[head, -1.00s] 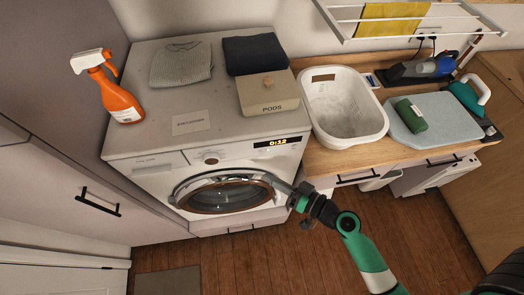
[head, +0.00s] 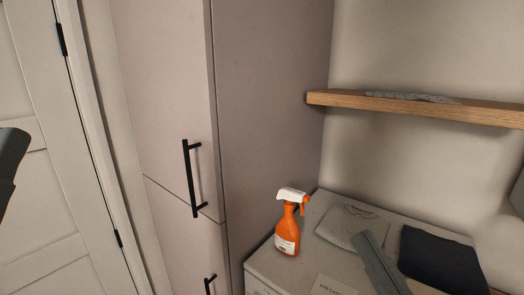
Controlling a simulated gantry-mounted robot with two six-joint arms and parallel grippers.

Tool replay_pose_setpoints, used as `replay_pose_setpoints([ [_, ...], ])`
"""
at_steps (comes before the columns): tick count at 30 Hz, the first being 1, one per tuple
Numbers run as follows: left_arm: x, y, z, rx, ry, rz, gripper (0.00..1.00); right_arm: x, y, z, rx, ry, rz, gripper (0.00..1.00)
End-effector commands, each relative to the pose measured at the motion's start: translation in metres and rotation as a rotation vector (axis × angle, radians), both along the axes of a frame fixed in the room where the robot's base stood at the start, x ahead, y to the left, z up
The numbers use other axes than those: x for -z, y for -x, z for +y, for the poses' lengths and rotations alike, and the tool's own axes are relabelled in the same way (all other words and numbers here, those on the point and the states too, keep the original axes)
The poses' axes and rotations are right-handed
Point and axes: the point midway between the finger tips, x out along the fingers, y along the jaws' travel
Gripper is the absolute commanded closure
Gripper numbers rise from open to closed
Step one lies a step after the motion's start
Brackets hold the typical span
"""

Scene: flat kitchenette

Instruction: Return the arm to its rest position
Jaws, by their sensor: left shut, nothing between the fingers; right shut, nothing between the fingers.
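My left gripper (head: 10,165) shows only as a dark grey piece at the left edge of the head view, in front of a white panelled door; the rest is cut off. My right gripper (head: 370,245) rises from the bottom edge as a slim grey piece, its fingers together with nothing between them. In the picture it overlaps the folded grey cloth and the washing machine top (head: 318,268). Whether it touches them I cannot tell. The rest of both arms is out of view.
An orange spray bottle (head: 287,230) stands upright on the machine top. A folded grey cloth (head: 345,225) and a dark folded cloth (head: 440,262) lie there too. A tall cabinet (head: 270,110) stands behind on the left. A wooden shelf (head: 420,105) hangs at the right.

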Motion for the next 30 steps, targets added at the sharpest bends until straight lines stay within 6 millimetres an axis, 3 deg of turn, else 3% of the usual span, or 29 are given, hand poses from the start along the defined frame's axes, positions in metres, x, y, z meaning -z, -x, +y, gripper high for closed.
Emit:
replay_pose_setpoints([
  [1, 0.000, 0.000, 0.000, 0.000, 0.000, 0.000, 1.00, -0.037, 0.012, 0.006, 0.019, 0.014, -0.079, 1.00],
  [6, 0.000, 0.000, 0.000, 0.000, 0.000, 0.000, 1.00, -0.134, 0.058, -0.002, 0.152, -0.005, -0.276, 1.00],
  [8, 0.000, 0.000, 0.000, 0.000, 0.000, 0.000, 1.00, -0.157, 0.076, -0.019, 0.232, -0.044, -0.318, 1.00],
  [10, 0.000, 0.000, 0.000, 0.000, 0.000, 0.000, 1.00, -0.152, 0.076, -0.045, 0.323, -0.108, -0.275, 1.00],
  [11, -0.005, 0.000, 0.000, 0.000, 0.000, 0.001, 1.00, -0.154, 0.070, -0.048, 0.299, -0.154, -0.238, 1.00],
  [12, -0.036, -0.001, 0.000, 0.000, 0.000, 0.003, 1.00, -0.187, 0.071, -0.047, 0.297, -0.146, -0.245, 1.00],
  [22, -0.168, 0.000, 0.000, 0.000, 0.000, -0.001, 1.00, -0.317, 0.070, -0.046, 0.298, -0.140, -0.243, 1.00],
  [26, -0.198, 0.000, 0.000, 0.000, 0.000, -0.001, 1.00, -0.347, 0.069, -0.046, 0.298, -0.140, -0.242, 1.00],
  [30, -0.204, 0.000, 0.000, 0.000, 0.000, 0.000, 1.00, -0.353, 0.069, -0.046, 0.298, -0.140, -0.242, 1.00],
])
